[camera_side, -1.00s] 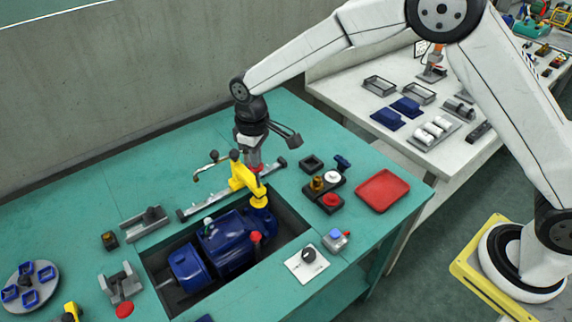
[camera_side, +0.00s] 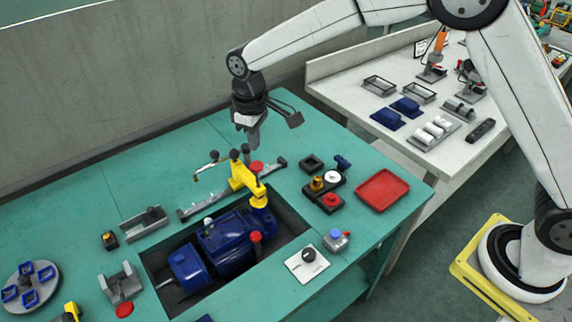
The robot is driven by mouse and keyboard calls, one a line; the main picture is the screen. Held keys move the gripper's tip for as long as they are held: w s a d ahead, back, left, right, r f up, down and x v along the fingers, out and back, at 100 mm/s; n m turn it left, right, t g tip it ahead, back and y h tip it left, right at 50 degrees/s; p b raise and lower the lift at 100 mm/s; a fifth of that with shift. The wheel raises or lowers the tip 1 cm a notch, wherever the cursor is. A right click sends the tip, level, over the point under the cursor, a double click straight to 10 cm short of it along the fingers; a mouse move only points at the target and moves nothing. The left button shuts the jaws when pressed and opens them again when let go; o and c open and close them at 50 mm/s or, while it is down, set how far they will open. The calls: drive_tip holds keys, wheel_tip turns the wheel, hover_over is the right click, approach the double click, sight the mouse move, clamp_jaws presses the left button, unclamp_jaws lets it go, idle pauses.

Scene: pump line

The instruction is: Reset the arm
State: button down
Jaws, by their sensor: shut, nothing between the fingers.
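My gripper (camera_side: 254,141) hangs from the end of my white arm, fingers pointing down, above the back of the teal table (camera_side: 95,185). It is shut and empty. A yellow part with a red cap (camera_side: 243,178) stands just below it, on the far side of the blue pump (camera_side: 222,238). A gap shows between my fingertips and the red cap. The pump sits in a dark rectangular recess in the table.
A red tray (camera_side: 382,190) and a dark block with coloured knobs (camera_side: 325,193) lie to the right. A grey rail (camera_side: 196,208) lies behind the pump. A round grey plate with blue holders (camera_side: 28,285) is at the left. A white bench (camera_side: 350,95) stands behind.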

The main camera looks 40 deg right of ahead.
idle(0.3)
drive_tip(key=shift+s+d+r, duration=0.1)
drive_tip(key=shift+s+d, duration=0.1)
drive_tip(key=shift+d, duration=0.25)
drive_tip(key=s+d+f+m+t, duration=0.1)
drive_tip(key=s+d+m, duration=0.5)
drive_tip(key=s+d, duration=1.1)
drive_tip(key=s+t, duration=0.1)
drive_tip(key=s, duration=0.3)
drive_tip(key=shift+f+t, duration=0.3)
